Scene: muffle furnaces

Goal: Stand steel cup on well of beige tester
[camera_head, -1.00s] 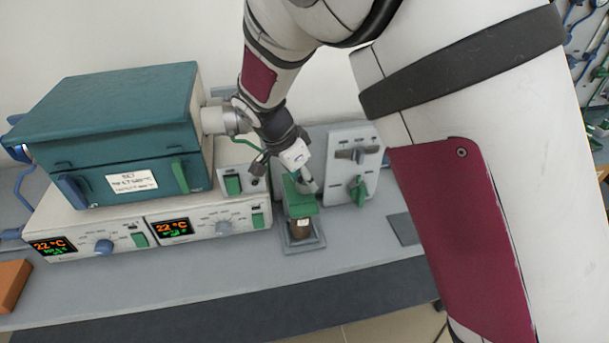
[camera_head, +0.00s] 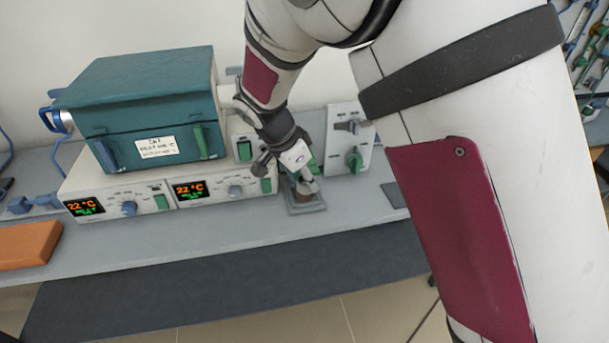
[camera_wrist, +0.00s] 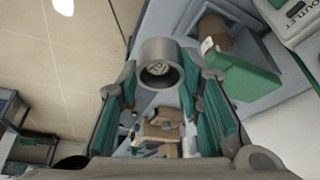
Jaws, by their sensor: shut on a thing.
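The steel cup (camera_wrist: 161,62) is a short grey cylinder at the fingertips of my gripper in the wrist view. My gripper (camera_wrist: 165,85) is shut on it, with a green-padded finger on each side. In the head view my gripper (camera_head: 305,178) is above and in front of a small grey stand. This stand (camera_head: 305,208) has a square base and carries a brown cylinder (camera_head: 302,194) and a green block, which my gripper partly hides. In the wrist view the green block (camera_wrist: 238,76) is right of the cup, apart from it. I cannot tell which unit is the beige tester; its well is not clear.
A teal furnace (camera_head: 150,105) sits on pale control units (camera_head: 130,190) showing 22 °C at left. A pale panel with a green knob (camera_head: 348,140) stands behind the stand at right. An orange-brown block (camera_head: 28,245) lies at far left. The bench front has bare room.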

